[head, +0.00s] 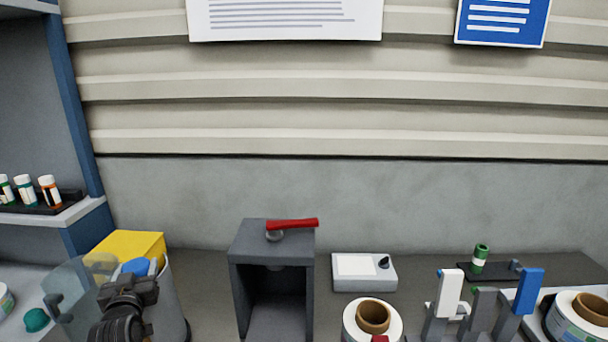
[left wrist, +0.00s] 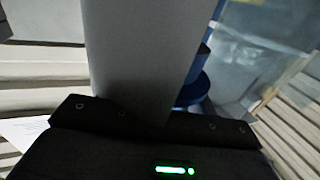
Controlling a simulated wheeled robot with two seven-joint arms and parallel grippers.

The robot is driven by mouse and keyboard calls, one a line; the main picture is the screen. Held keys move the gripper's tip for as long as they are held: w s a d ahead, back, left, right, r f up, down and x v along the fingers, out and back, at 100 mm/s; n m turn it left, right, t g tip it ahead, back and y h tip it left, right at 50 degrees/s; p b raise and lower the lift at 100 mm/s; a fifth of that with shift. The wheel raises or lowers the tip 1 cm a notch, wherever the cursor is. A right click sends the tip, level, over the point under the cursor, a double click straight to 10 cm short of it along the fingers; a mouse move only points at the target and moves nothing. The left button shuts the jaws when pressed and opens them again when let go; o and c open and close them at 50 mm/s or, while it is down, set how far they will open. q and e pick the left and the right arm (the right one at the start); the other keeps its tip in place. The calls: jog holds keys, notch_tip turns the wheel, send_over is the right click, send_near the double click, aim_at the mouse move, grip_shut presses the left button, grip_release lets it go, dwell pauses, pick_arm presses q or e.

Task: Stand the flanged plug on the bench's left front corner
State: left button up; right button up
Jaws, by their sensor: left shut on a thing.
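The flanged plug is blue, with a round flange. In the left wrist view the plug (left wrist: 194,88) shows partly, behind a broad grey finger that hides the rest of it. In the head view a blue round top, which I take to be the plug (head: 136,267), shows just beyond my dark left wrist. My left gripper (head: 132,281) is shut on it at the left of the bench (head: 212,312), in front of a grey bin. I cannot tell the plug's tilt or its height above the bench. The bench's left front corner is not clearly visible. My right gripper is out of view.
A grey bin (head: 174,305) with a yellow box (head: 128,244) stands close by my left gripper. A grey press with a red lever (head: 292,224) stands to its right. Further right are a white device (head: 364,272), a label reel (head: 350,318) and upright holders (head: 450,292).

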pick_arm(q)
jog(key=s+d+f+m+h+b, duration=0.1)
jog(key=s+d+h, duration=0.1)
jog(key=s+d, duration=0.2)
jog(key=s+d+f+m+t+h+b, duration=0.1)
jog(key=s+d, duration=0.3)
jog(key=d, duration=0.6)
jog(key=s+d+f+m+h, duration=0.2)
jog(key=s+d+h, duration=0.1)
jog(key=d, duration=0.4)
jog(key=shift+s+d+f+h+b, duration=0.25)
jog(key=shift+s+h+b, duration=0.15)
jog(key=shift+s, duration=0.15)
jog(key=shift+r, duration=0.15)
